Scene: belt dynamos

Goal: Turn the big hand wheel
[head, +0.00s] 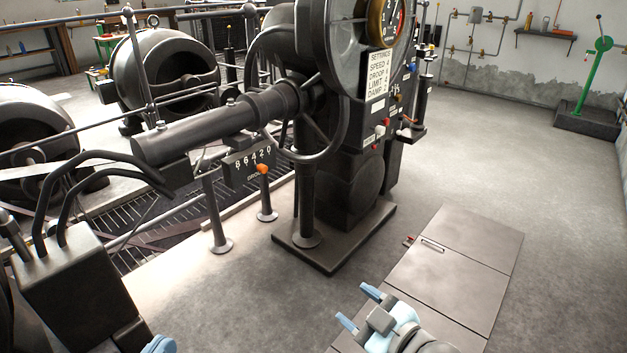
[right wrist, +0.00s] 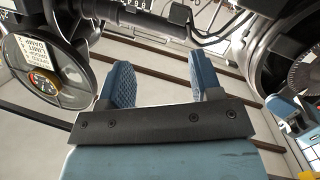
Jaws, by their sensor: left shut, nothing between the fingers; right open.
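The big hand wheel (head: 343,128) is a dark spoked ring around the thick horizontal shaft, on the near side of the governor column in the head view. My right gripper (head: 358,307) is low at the bottom of the head view, in front of the column and well apart from the wheel. Its blue fingers stand wide apart with nothing between them, as the right wrist view also shows (right wrist: 165,84). My left gripper (head: 160,345) shows only as a blue piece at the bottom edge, apart from the wheel. It is shut and empty; its fingertips are cut off.
The column's base plate (head: 335,255) stands on the floor. A short post with an orange knob (head: 263,169) and a number plate (head: 249,166) are below the shaft. Dynamos (head: 170,75) stand behind railings at left. Metal floor plates (head: 465,255) and open floor lie to the right.

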